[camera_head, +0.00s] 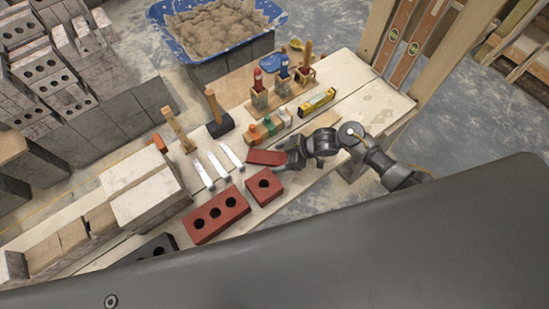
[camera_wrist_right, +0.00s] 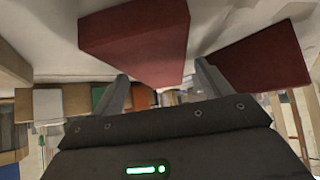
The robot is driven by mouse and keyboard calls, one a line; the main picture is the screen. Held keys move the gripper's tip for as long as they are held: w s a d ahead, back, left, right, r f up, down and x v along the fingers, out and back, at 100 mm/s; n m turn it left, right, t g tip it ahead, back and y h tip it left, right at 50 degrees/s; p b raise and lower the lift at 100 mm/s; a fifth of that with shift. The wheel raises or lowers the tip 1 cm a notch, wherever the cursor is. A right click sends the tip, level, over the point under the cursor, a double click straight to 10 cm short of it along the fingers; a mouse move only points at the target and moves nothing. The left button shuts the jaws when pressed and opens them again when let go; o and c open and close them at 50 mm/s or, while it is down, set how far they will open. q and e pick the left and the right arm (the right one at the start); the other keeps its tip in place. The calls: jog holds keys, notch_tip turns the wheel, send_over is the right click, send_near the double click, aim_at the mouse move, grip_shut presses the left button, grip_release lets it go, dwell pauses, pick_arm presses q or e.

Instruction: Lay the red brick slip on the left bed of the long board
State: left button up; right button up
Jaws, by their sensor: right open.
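The red brick slip (camera_head: 265,157) is a thin flat red piece on the pale bench in the head view. My right gripper (camera_head: 284,152) is at its right end, low over the bench. In the right wrist view a red piece (camera_wrist_right: 140,38), apparently the slip, lies ahead of the open fingers (camera_wrist_right: 165,88). I cannot tell whether they touch it. Three pale narrow strips (camera_head: 218,164) lie left of the slip. I cannot tell whether they are beds of the long board. My left gripper is not in view.
A red block with one hole (camera_head: 265,186) and a red brick with several holes (camera_head: 215,213) are in front of the slip. Small coloured blocks (camera_head: 262,130), a hammer (camera_head: 217,118) and a yellow level (camera_head: 317,102) lie behind. A blue mortar tub (camera_head: 217,25) stands beyond.

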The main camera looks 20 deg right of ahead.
aim_at(280, 159)
jog(key=c, duration=1.5)
jog(key=shift+o, duration=0.2)
jog(key=shift+r, duration=0.1)
jog(key=shift+w+r, duration=0.1)
jog(key=shift+r, duration=0.45)
notch_tip(280, 159, up, 2)
jog(key=shift+r, duration=0.2)
jog(key=s+r+p, duration=0.1)
jog(key=s+r, duration=0.8)
jog(key=s, duration=0.5)
jog(key=shift+r, duration=0.2)
